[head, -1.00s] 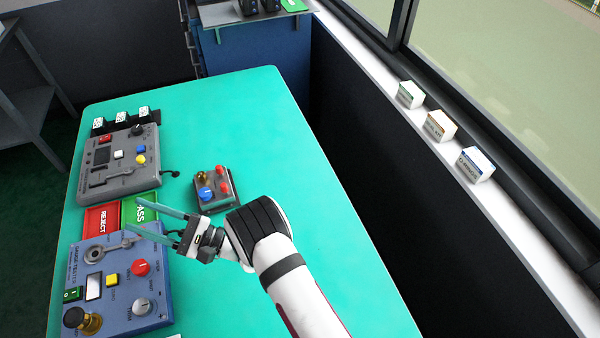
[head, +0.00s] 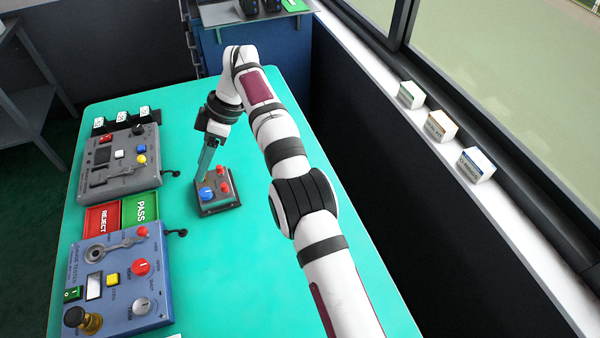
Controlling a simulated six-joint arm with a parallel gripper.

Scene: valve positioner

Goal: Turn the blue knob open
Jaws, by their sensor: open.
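The blue knob (head: 207,194) sits at the front left of a small grey valve positioner box (head: 222,207) on the teal table. Red knobs (head: 224,178) stand on the box's right side. My gripper (head: 204,177) points down over the back left of the box, just behind the blue knob. Its fingers look almost edge-on here, open with nothing seen between them. The brass fitting at the box's back left is hidden behind the fingers. I cannot tell whether the fingertips touch the box.
A grey control panel (head: 118,178) and a blue gauge tester (head: 117,262) stand along the left side. Red REJECT (head: 101,218) and green PASS (head: 141,208) pads lie between them. The table (head: 230,280) is clear in front of the box.

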